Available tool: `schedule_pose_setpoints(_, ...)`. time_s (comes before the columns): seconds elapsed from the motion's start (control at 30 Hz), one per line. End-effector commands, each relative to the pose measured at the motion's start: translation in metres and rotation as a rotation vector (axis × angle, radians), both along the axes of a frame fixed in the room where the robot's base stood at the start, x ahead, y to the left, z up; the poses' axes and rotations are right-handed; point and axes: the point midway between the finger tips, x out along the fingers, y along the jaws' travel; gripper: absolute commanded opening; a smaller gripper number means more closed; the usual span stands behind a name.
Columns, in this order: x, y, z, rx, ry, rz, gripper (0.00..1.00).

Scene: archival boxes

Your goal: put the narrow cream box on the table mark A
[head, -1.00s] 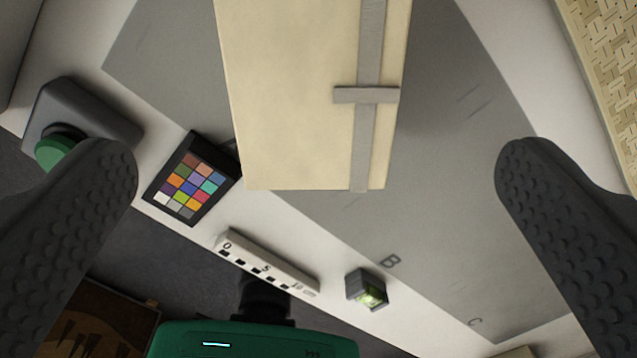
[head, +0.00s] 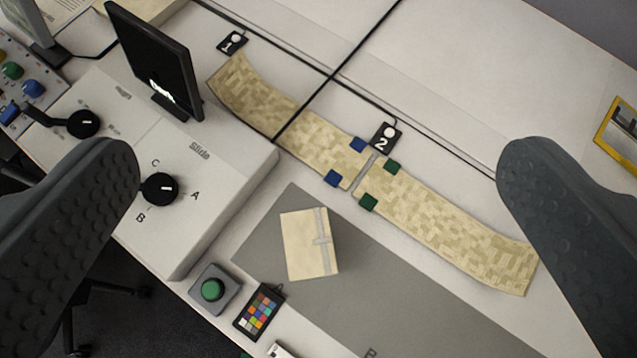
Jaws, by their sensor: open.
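A cream box (head: 304,246) with a grey strap lies on the grey mat (head: 365,300) on the table, lower middle of the head view. It is small in the picture and well away from my gripper. My gripper (head: 318,205) is open and empty, with its two dark fingers at the left and right edges of the view. Part of a letter, likely B, shows on the mat at the bottom edge. The table mark A cannot be made out on the mat. An "A" is printed beside a black knob (head: 160,188) on a white console.
The white console (head: 220,165) stands left of the mat. A green button (head: 212,289) and a colour chart (head: 259,311) lie by the mat's near edge. Patterned strips (head: 450,225) with blue and green blocks run behind it. A dark screen (head: 155,62) stands upper left.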

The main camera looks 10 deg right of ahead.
Motion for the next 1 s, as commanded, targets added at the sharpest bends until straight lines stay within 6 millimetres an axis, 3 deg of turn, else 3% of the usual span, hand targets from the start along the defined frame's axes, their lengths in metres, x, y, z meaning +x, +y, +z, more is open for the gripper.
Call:
schedule_pose_setpoints(0.1,-0.028,0.0,0.048,0.014,-0.124,-0.008,0.99)
schedule_pose_setpoints(0.2,-0.05,0.003,0.08,0.027,-0.211,-0.013,0.99)
schedule_pose_setpoints(0.4,-0.081,0.004,0.121,0.043,-0.327,-0.019,0.99)
schedule_pose_setpoints(0.57,-0.089,0.004,0.129,0.048,-0.353,-0.02,0.99)
schedule_pose_setpoints(1.0,-0.088,0.004,0.129,0.048,-0.353,-0.02,0.99)
